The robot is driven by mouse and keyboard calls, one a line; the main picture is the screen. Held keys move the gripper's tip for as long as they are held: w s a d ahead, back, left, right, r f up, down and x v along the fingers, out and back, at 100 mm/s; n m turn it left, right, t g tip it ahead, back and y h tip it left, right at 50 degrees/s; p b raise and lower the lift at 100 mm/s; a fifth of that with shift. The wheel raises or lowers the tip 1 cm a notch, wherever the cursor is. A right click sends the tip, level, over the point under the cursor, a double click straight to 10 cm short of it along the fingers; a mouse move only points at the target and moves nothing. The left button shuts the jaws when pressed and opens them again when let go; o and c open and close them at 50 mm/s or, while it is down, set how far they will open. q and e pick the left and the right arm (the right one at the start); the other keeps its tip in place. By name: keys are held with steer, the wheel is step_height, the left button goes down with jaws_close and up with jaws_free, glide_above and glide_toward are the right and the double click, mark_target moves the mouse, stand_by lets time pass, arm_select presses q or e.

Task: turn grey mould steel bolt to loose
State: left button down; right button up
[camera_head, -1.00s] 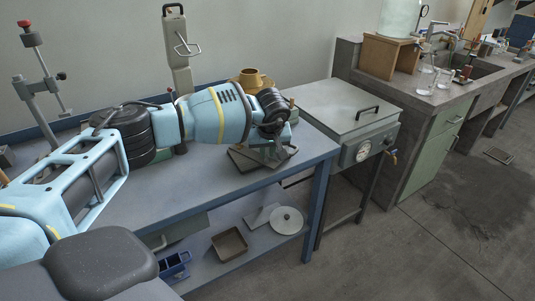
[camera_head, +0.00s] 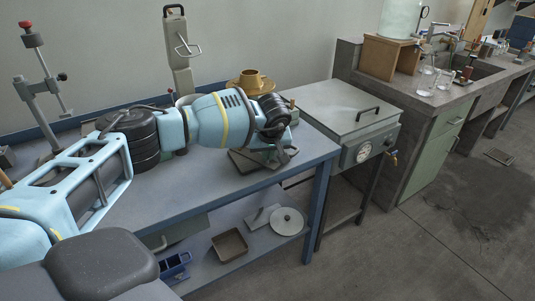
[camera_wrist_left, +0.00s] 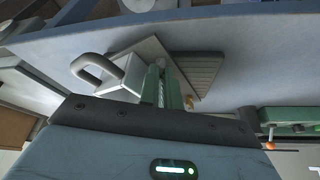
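The grey mould (camera_wrist_left: 128,72) shows in the left wrist view as a pale block with a loop handle (camera_wrist_left: 92,68), on a dark base plate with a ribbed part. In the head view only its base (camera_head: 245,163) shows clearly, at the bench's right end under my left wrist. My left gripper (camera_wrist_left: 168,82) reaches down to the mould. Its greenish fingers look close together beside the block. In the head view the gripper (camera_head: 277,155) is mostly hidden by my wrist. The steel bolt cannot be made out, so I cannot tell whether the fingers hold it. My right gripper is out of view.
A brown pot (camera_head: 251,80) stands behind my left forearm. A clamp stand (camera_head: 40,70) is at the far left of the bench. A lidded metal box with a gauge (camera_head: 350,115) stands to the right. The lower shelf holds a brown tray (camera_head: 229,246) and a white disc.

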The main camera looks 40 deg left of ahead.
arm_select(q)
steer(key=shift+w+r+n+y, duration=0.1)
steer(key=shift+n+y, duration=0.2)
steer(key=shift+n, duration=0.6)
steer(key=shift+d+n+g+p, duration=0.1)
steer(key=shift+n+g+p, duration=0.35)
steer(key=shift+n, duration=0.35)
steer(key=n, duration=0.1)
steer(key=n+g, duration=0.1)
steer(key=n+b, duration=0.1)
steer(key=n, duration=0.1)
steer(key=shift+w+g+y, duration=0.25)
steer(key=shift+g+y, duration=0.05)
steer(key=shift+g, duration=0.05)
steer(key=shift+n+b, duration=0.3)
steer(key=shift+n, duration=0.4)
steer(key=c, duration=1.9)
jaws_free()
